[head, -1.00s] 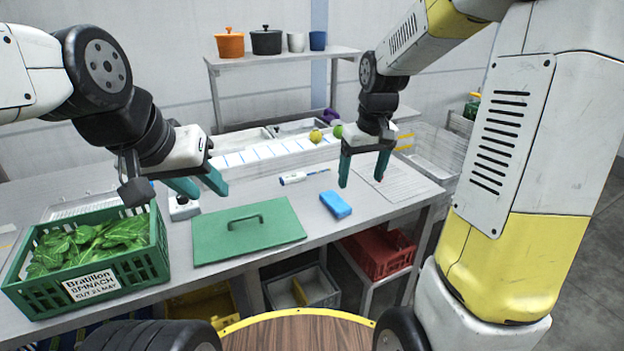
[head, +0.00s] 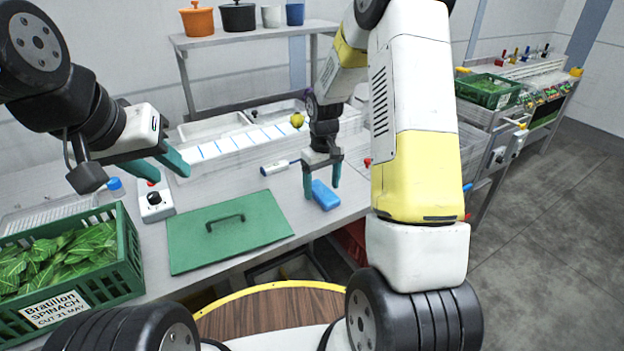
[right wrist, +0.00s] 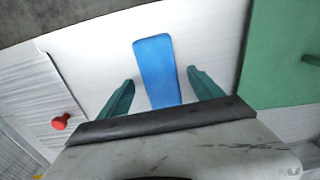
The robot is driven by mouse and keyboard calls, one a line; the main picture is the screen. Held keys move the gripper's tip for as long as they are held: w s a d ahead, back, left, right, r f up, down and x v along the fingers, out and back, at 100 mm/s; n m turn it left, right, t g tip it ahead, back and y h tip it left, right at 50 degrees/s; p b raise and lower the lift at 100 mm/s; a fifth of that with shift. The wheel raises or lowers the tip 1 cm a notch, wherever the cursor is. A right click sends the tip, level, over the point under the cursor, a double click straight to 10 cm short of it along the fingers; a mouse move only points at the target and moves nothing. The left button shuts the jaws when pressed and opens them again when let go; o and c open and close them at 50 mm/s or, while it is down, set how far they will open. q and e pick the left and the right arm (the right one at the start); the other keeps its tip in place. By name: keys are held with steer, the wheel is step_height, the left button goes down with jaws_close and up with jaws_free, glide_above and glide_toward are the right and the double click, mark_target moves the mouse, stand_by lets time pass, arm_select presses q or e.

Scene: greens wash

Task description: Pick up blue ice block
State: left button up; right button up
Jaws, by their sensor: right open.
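The blue ice block (head: 325,196) lies flat on the grey counter, right of the green board. My right gripper (head: 322,188) is open and points down at the block. In the right wrist view the block (right wrist: 157,70) shows between the two teal fingers (right wrist: 157,92), its far end reaching beyond their tips. There is space between each finger and the block, and I cannot tell the exact height above it. My left gripper (head: 172,172) is held above the counter at the left, with its teal fingers apart and nothing seen between them.
A green board with a handle (head: 228,236) lies just left of the block. A green crate of spinach (head: 131,262) stands at the left. A white thermometer-like tool (head: 276,168) lies behind the block. A red-topped thing (head: 367,162) is to the right.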

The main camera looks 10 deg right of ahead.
steer(key=shift+f, duration=0.4)
steer(key=shift+c, duration=0.3)
steer(key=c, duration=1.4)
steer(key=shift+c, duration=0.7)
steer(key=shift+r, duration=0.2)
